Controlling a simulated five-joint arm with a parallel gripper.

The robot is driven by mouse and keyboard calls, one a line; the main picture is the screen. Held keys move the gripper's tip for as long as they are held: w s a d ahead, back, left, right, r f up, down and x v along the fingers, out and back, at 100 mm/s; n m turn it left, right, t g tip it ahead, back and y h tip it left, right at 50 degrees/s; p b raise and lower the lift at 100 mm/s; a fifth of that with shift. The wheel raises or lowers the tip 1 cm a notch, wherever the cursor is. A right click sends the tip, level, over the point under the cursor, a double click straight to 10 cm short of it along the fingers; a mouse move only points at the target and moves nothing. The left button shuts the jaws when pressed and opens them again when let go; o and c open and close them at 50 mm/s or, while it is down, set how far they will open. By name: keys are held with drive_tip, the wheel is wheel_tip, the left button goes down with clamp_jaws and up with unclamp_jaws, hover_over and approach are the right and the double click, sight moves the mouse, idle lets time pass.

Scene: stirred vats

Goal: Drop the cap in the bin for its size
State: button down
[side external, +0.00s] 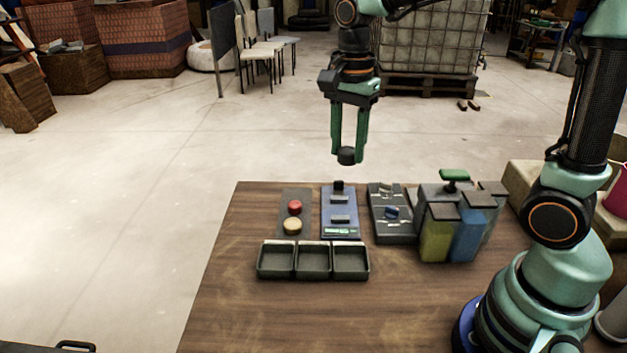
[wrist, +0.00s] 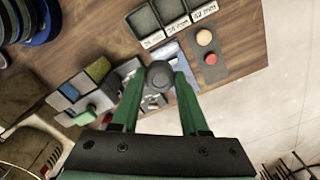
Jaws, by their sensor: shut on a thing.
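My gripper (side external: 347,145) hangs in the air above and behind the far edge of the table, its green fingers shut on a dark round cap (side external: 347,155). In the wrist view the gripper (wrist: 158,90) shows the cap (wrist: 160,77) between the fingertips. Three open black bins stand side by side at the table's front: left bin (side external: 275,274), middle bin (side external: 312,274) and right bin (side external: 351,275). In the wrist view they carry white labels in mm; the one nearest the buttons seems to read 62 mm, the others are hard to read. The bins' visible floors look empty.
A dark plate holds a red button (side external: 295,207) and a yellow button (side external: 292,226). Next to it are a blue panel (side external: 327,212) with small grey parts, a grey device (side external: 390,228), and vats with yellow (side external: 435,240) and blue (side external: 467,238) fronts. The table's left side is clear.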

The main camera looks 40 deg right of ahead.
drive_tip(key=m, duration=0.2)
hover_over(349, 266)
wheel_tip(349, 266, down, 20)
drive_tip(key=shift+f, duration=0.2)
drive_tip(key=shift+f, duration=0.35)
drive_tip(key=shift+f, duration=0.25)
drive_tip(key=c, duration=0.7)
unclamp_jaws()
drive_tip(key=shift+r, duration=0.15)
